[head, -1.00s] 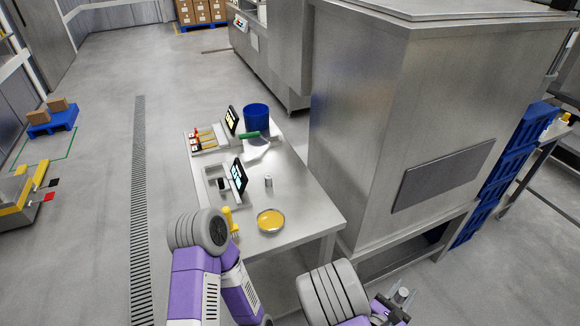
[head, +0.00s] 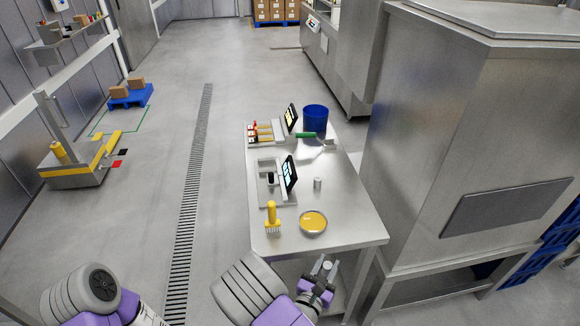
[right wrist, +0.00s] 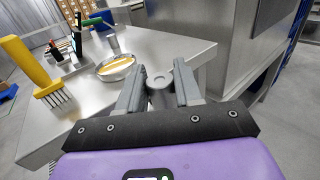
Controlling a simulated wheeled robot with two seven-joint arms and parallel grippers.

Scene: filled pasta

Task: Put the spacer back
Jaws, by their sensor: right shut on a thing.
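My right gripper (head: 321,279) is in front of the table's near edge, beside a table leg in the head view. In the right wrist view it is shut on a small grey cylindrical piece (right wrist: 181,70), which looks like the spacer. The piece is apart from the table. A similar small grey cylinder (head: 317,183) stands upright on the steel table (head: 345,225), right of a device with a tilted screen (head: 289,174). My left arm shows at the lower left of the head view, but its gripper is out of view.
A dish of yellow content (head: 313,222) and a yellow-handled brush (head: 271,215) are near the table's front. A blue bucket (head: 316,118) and green-handled scoop (head: 306,135) are at the back. A large steel machine (head: 440,140) stands close on the right. Bare tabletop lies right of the dish.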

